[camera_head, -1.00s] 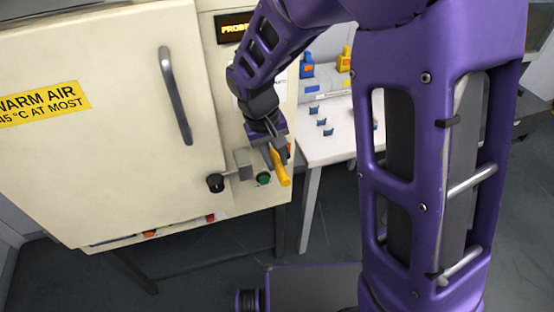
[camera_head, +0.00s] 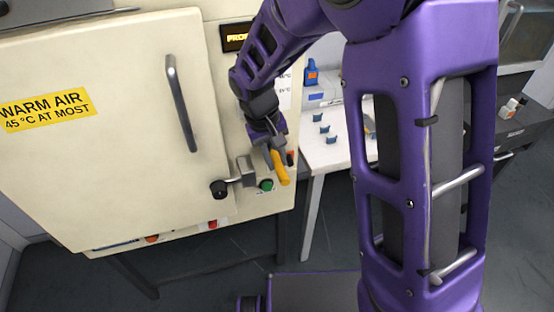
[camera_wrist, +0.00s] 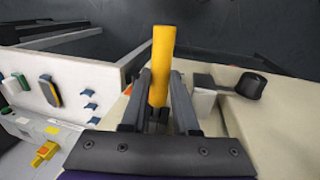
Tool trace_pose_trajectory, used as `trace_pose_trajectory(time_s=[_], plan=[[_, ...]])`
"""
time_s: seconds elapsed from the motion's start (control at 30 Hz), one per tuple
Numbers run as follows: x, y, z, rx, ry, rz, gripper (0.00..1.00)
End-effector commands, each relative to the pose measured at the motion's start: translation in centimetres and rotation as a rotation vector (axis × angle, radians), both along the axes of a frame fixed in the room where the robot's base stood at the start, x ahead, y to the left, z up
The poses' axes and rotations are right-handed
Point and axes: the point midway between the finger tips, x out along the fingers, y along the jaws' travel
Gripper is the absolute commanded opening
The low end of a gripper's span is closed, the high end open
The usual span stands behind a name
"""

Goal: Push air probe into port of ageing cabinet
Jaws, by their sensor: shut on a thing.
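The cream ageing cabinet (camera_head: 120,180) fills the left of the head view, with its door shut. A yellow stick-shaped thing, likely the air probe (camera_head: 281,170), is held in my gripper (camera_head: 271,146) in front of the cabinet's right-hand panel. In the wrist view the yellow probe (camera_wrist: 163,62) stands up between the two dark fingers of my gripper (camera_wrist: 158,95), which are shut on it. The port cannot be made out in either view.
A black knob on a metal latch (camera_head: 219,189) and a green button (camera_head: 266,185) sit close to my gripper. The door handle (camera_head: 181,103) juts out to the left. A white table (camera_head: 318,152) with blue clips stands right of the cabinet.

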Motion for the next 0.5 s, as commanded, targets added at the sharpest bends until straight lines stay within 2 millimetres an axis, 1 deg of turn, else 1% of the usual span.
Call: trace_pose_trajectory(time_s=[0.5], plan=[[1.3, 0.4, 0.0, 0.0, 0.0, 0.0, 0.0]])
